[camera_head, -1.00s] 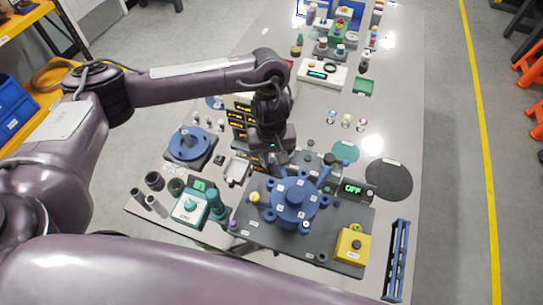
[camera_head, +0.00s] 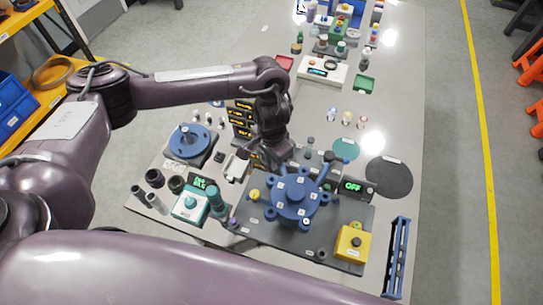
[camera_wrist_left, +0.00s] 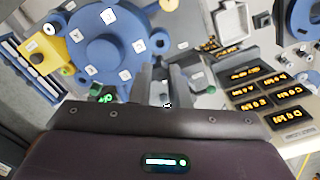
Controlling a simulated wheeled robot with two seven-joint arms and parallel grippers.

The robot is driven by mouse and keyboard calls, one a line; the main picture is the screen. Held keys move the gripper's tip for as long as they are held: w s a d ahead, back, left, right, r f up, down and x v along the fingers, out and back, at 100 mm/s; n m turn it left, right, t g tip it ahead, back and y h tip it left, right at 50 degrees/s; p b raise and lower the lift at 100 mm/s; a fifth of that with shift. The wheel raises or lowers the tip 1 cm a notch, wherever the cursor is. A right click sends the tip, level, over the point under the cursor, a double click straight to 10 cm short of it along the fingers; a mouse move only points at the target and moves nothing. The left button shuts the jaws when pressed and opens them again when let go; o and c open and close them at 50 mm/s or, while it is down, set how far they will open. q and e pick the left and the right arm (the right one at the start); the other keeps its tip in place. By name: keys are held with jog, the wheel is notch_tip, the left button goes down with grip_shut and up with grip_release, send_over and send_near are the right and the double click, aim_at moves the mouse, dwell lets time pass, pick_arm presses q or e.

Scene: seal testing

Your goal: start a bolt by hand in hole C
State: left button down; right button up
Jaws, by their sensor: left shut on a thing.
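The blue round flange fixture (camera_head: 296,200) stands on a dark grey base plate (camera_head: 270,236), with small white letter labels around its top. The letters are too small to read surely, so I cannot tell which hole is C. My left gripper (camera_head: 262,164) is over the upper-left side of the fixture, pointing down. In the left wrist view its two fingers (camera_wrist_left: 165,90) are close together beside the blue fixture (camera_wrist_left: 108,42). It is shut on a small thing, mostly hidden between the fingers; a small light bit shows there. My right gripper is not in view.
A yellow box with a black button (camera_head: 352,243) and a display reading OFF (camera_head: 353,187) stand to the right. A blue rack (camera_head: 397,258) lies at the right table edge. Orange-lit label bins (camera_head: 241,118) and a blue turntable (camera_head: 190,143) are to the left.

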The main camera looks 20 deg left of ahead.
pick_arm(q)
jog(key=shift+f, duration=0.35)
notch_tip(320, 180, down, 4)
jog(key=shift+r+b, duration=0.15)
jog(key=shift+b, duration=0.9)
jog(key=shift+r+n+p, duration=0.25)
jog(key=shift+n+p, duration=0.1)
jog(key=shift+n, duration=0.15)
jog(key=n, duration=0.3)
jog(key=shift+s+r+n+p, duration=0.1)
jog(key=shift+r+n+p, duration=0.15)
jog(key=shift+n+p, duration=0.7)
jog(key=shift+f+n, duration=0.4)
jog(key=shift+n, duration=0.25)
jog(key=n, duration=0.4)
jog(key=shift+n, duration=0.4)
jog(key=shift+r, duration=0.1)
jog(key=shift+f+b, duration=0.25)
jog(key=shift+b, duration=0.05)
